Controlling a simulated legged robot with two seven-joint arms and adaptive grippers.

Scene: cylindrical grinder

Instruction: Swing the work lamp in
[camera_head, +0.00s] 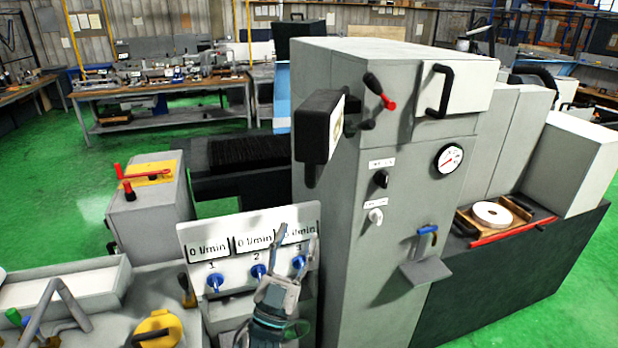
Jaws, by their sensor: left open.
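A dark box-shaped head (318,128) with a pale face juts from the left side of the tall grey machine cabinet (345,220). It looks like the work lamp, but I cannot be sure. Its pale face is turned to the right, and a short dark bracket links it toward the cabinet. My left gripper (292,248) is open and empty, fingers pointing up, below the lamp head and clear of it. It overlaps the right part of the white flow panel (248,240); I cannot tell if it touches. My right gripper is not in view.
A red-tipped lever (380,92) and a black handle (438,90) stick out from the cabinet, with a gauge (448,158) below. Blue knobs (215,282) line the flow panel. A yellow round part (158,328) lies at lower left. Open green floor (50,190) shows at left.

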